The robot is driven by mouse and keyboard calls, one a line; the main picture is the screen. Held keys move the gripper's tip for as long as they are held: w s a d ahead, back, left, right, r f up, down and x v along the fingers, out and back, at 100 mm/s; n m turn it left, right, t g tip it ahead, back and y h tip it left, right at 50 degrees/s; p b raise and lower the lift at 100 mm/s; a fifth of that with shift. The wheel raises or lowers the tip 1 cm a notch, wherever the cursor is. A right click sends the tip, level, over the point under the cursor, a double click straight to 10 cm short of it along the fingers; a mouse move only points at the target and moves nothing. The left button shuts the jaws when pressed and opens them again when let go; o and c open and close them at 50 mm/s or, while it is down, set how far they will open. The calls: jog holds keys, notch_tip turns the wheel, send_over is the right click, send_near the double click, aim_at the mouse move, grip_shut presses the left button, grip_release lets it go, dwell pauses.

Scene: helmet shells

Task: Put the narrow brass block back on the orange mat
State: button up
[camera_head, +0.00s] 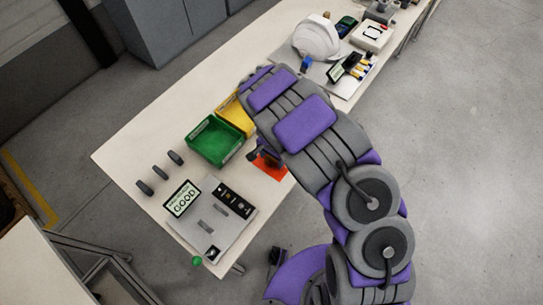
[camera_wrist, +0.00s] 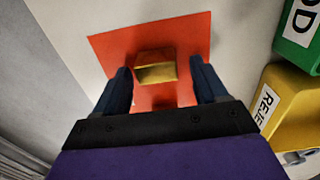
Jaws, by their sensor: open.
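The brass block (camera_wrist: 155,67) shows in the wrist view over the middle of the orange mat (camera_wrist: 192,36) and appears to rest on it. My gripper (camera_wrist: 163,74) is open, with one dark finger on each side of the block and a visible gap to both. In the head view my gripper (camera_head: 264,156) is low over the orange mat (camera_head: 273,170), beside the green bin. My arm and gripper hide part of the mat there, and I cannot make out the block in that view.
A green bin (camera_head: 214,141) and a yellow bin (camera_head: 232,112) stand close to the mat; the yellow bin (camera_wrist: 290,108) is near the right finger. A grey plate (camera_head: 225,240) with a "GOOD" sign lies at the front. A white helmet shell (camera_head: 316,37) sits further back.

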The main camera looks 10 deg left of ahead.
jog(key=shift+r, duration=0.15)
notch_tip(320, 180, up, 12)
jog(key=f+p, duration=0.1)
jog(key=s+d+r, duration=0.3)
jog(key=d+r, duration=0.5)
jog(key=r, duration=0.1)
jog(key=s+d+r, duration=0.3)
jog(key=d+r, duration=0.5)
jog(key=d, duration=0.1)
jog(key=s+d+r+n+g, duration=0.1)
jog(key=s+d+r, duration=0.3)
jog(key=s, duration=0.7)
jog(key=s+d+r+n, duration=0.3)
jog(key=s+d+r, duration=0.1)
jog(key=s, duration=0.7)
jog(key=shift+d+r+n+g, duration=0.15)
jog(key=shift+d+n+g, duration=0.2)
jog(key=shift+d, duration=0.3)
jog(key=shift+w, duration=0.1)
